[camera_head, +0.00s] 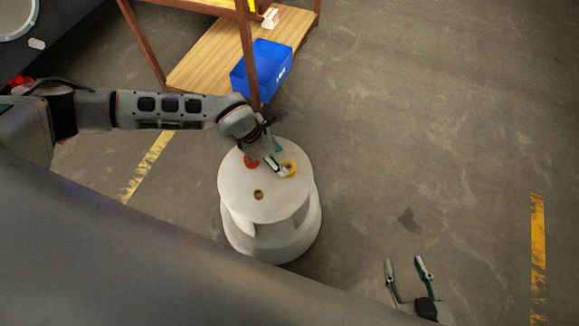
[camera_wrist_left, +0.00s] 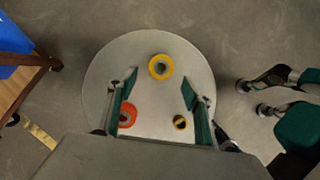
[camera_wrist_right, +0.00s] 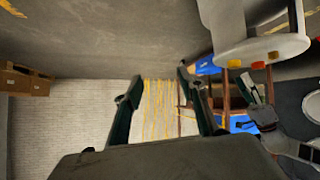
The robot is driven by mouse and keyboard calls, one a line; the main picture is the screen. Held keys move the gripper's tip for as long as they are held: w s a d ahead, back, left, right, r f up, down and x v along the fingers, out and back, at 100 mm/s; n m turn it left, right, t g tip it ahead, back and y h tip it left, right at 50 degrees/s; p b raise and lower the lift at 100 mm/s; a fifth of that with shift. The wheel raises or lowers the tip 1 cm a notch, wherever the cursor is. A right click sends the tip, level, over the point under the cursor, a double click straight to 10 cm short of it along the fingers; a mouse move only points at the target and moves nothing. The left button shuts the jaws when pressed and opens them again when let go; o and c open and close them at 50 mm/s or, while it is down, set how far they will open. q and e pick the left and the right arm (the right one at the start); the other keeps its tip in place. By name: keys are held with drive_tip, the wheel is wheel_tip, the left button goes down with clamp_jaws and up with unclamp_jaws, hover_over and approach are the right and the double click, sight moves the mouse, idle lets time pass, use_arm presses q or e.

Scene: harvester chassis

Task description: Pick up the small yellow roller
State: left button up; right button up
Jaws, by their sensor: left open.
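The small yellow roller (camera_head: 258,194) stands on a round white stand (camera_head: 235,180), near its front edge in the head view. It also shows in the left wrist view (camera_wrist_left: 180,122) as a small dark-centred yellow ring, lower right. A larger yellow roller (camera_wrist_left: 161,67) and a red-orange roller (camera_wrist_left: 128,114) share the stand top. My left gripper (camera_wrist_left: 159,88) is open above the stand, its fingertips pointing toward the larger yellow roller, with the small one near the right finger. My right gripper (camera_head: 405,262) is open and empty, right of the stand, apart from it.
A wooden shelf (camera_head: 200,70) with a blue bin (camera_head: 248,82) stands behind the stand. Concrete floor right of the stand is clear, with a yellow floor line (camera_head: 538,245) farther right. A large dark surface crosses the lower left of the head view.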

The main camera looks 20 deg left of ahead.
sight(286, 165)
use_arm(q)
drive_tip(key=shift+d+f, duration=0.15)
drive_tip(key=shift+f, duration=0.25)
drive_tip(key=b+x, duration=0.2)
drive_tip(key=x, duration=0.1)
drive_tip(key=shift+s+d+f, duration=0.1)
drive_tip(key=shift+d+f, duration=0.15)
drive_tip(key=shift+f, duration=0.1)
drive_tip(key=shift+d+f, duration=0.15)
drive_tip(key=shift+f, duration=0.15)
drive_tip(key=shift+w, duration=0.3)
drive_tip(key=shift+r, duration=0.25)
drive_tip(key=c, duration=1.2)
use_arm(e)
drive_tip(key=shift+w+a+r, duration=0.15)
drive_tip(key=shift+w+a, duration=0.1)
drive_tip(key=shift+a, duration=0.2)
